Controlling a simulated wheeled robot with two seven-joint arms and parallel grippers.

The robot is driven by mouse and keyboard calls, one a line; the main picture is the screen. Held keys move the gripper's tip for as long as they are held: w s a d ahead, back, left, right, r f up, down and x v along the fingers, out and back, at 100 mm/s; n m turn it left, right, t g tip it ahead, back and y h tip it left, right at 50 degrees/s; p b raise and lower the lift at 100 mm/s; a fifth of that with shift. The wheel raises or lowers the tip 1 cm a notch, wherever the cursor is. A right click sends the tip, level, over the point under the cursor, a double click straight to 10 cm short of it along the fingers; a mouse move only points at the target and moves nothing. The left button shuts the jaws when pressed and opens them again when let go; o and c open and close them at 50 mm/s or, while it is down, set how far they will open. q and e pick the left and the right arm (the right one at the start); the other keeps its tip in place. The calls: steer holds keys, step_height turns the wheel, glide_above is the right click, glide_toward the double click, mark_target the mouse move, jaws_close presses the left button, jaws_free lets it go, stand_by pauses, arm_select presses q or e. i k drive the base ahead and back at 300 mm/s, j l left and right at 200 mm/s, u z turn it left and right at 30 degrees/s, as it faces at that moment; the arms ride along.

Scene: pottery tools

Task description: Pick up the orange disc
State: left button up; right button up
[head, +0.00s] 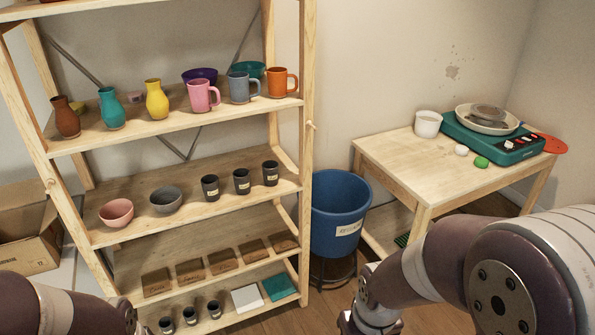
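The orange disc (550,144) lies flat at the right end of the wooden table (400,158), beside a teal wheel machine (494,140). The machine hides part of its left side. My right arm rises in front of the table at the lower right, well short of the disc. Its wrist runs off the bottom edge, and the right gripper's fingers are out of view. My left arm shows only at the bottom left corner, and its fingers are out of view too.
A blue bucket (340,214) stands between table and wooden shelf (215,204). The shelf holds mugs, vases, bowls and tiles. A cardboard box (28,240) is at left.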

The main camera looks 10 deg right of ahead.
mark_target(553, 144)
steer(key=z, duration=1.8)
